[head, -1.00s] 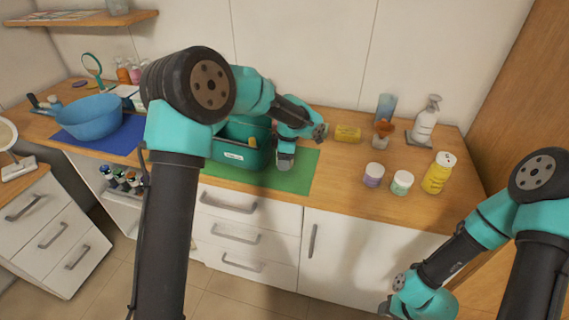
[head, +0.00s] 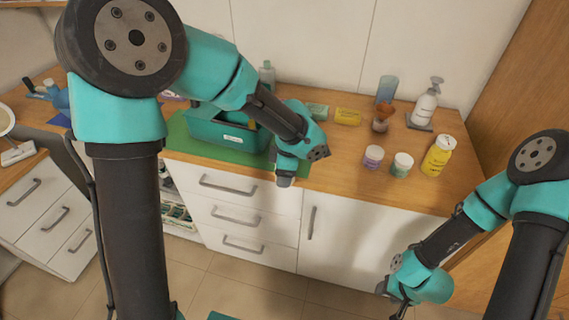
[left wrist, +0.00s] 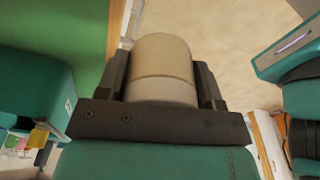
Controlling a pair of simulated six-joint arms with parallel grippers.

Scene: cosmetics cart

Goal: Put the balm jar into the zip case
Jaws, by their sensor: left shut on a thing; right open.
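My left gripper (head: 285,178) is shut on a plain cream cylinder, apparently the balm jar (left wrist: 162,62), which sits between its fingers in the left wrist view. My right gripper (head: 398,306) is low at the bottom right, open and empty. I cannot pick out the zip case with certainty; only the edge of a flat teal thing (head: 222,316) shows at the bottom of the head view.
A teal bin (head: 220,132) stands on the green mat (head: 180,143), left of my left gripper. A purple-labelled jar (head: 373,157), a green-labelled jar (head: 402,164), a yellow bottle (head: 438,156) and a pump bottle (head: 425,104) stand at the right. Drawers (head: 229,190) lie below the counter.

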